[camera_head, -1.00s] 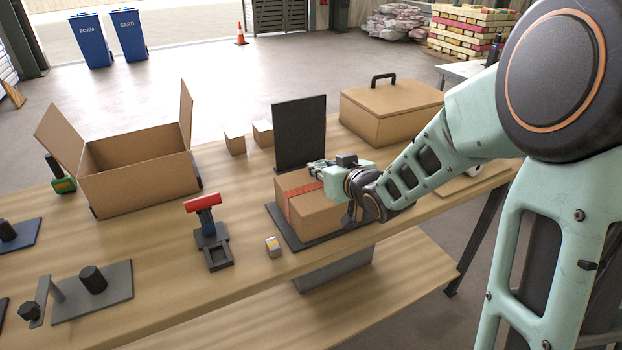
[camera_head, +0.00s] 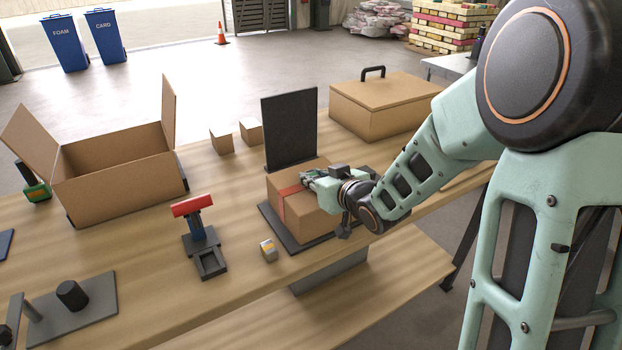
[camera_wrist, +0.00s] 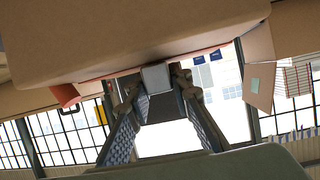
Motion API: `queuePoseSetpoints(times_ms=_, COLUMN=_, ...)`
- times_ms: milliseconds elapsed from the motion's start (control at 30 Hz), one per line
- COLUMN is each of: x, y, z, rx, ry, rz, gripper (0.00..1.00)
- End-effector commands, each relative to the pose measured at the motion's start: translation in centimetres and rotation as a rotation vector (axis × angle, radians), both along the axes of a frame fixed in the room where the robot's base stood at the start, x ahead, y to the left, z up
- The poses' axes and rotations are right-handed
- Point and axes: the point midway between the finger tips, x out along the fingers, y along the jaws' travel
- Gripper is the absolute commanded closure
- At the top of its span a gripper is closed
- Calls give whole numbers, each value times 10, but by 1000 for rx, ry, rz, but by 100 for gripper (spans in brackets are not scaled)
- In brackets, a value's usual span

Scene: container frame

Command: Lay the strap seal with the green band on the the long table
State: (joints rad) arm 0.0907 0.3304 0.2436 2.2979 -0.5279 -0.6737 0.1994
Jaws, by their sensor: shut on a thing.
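My gripper (camera_head: 308,180) is over the top of a closed carton with a red strap, on the long wooden table. In the wrist view my gripper (camera_wrist: 157,85) is shut on a small pale grey block (camera_wrist: 156,77). No green band shows on this block, so I cannot tell whether it is the strap seal named in the task. Another small block (camera_head: 268,250), with a yellow-orange band, lies on the long table (camera_head: 140,270) in front of the carton (camera_head: 312,218). The carton's brown side fills the top of the wrist view.
The carton sits on a dark plate with an upright black panel (camera_head: 290,128) behind. A red-topped tool on a stand (camera_head: 195,225), an open box (camera_head: 120,180) and a green-based tool (camera_head: 36,190) are left. A handled box (camera_head: 385,105) is behind right.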

Motion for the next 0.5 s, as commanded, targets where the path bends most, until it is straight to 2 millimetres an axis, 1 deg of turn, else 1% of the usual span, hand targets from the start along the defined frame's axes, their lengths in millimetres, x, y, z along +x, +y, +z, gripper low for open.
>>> queuePoseSetpoints(times_ms=100, x=0, y=0, z=0, rx=0, ry=0, rz=0, gripper=100)
queuePoseSetpoints(times_ms=233, x=0, y=0, z=-5, rx=0, ry=0, rz=0, gripper=100)
queuePoseSetpoints(times_ms=267, x=0, y=0, z=-5, rx=0, ry=0, rz=0, gripper=79)
queuePoseSetpoints(times_ms=400, x=0, y=0, z=-3, rx=0, ry=0, rz=0, gripper=64)
queuePoseSetpoints(times_ms=500, x=0, y=0, z=-3, rx=0, ry=0, rz=0, gripper=63)
